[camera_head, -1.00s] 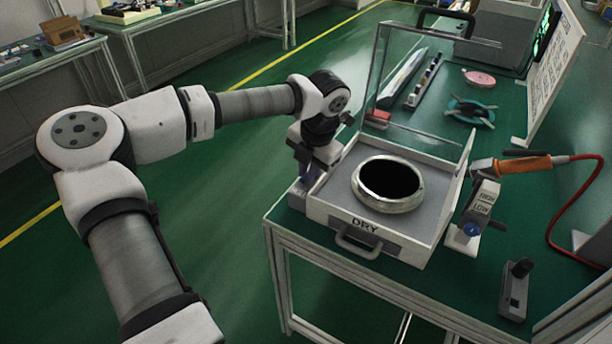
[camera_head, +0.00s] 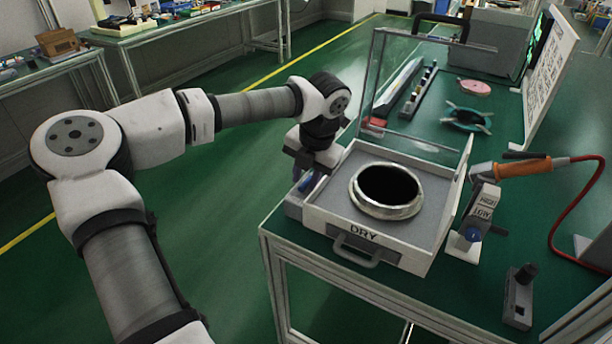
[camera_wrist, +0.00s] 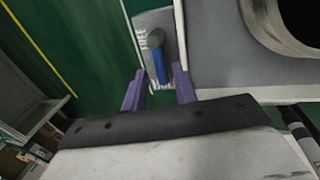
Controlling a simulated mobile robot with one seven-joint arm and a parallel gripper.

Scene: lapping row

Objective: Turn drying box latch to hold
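The drying box (camera_head: 345,222), marked DRY, stands on the green bench with its clear lid raised. The latch shows in the wrist view as a blue lever (camera_wrist: 161,66) with a grey round knob, on a grey plate (camera_wrist: 143,24) beside the box's left wall. My gripper (camera_head: 308,182) points down at the box's left side and hides the latch in the head view. In the wrist view my gripper's purple fingers (camera_wrist: 157,76) are apart, with the lever's end between them; I cannot tell whether either touches it.
A metal ring (camera_head: 387,190) sits inside the box. An orange-handled tool (camera_head: 522,167) with a red hose rests on a stand to the right. A small grey switch box (camera_head: 518,297) lies near the front right. Open floor is left of the bench.

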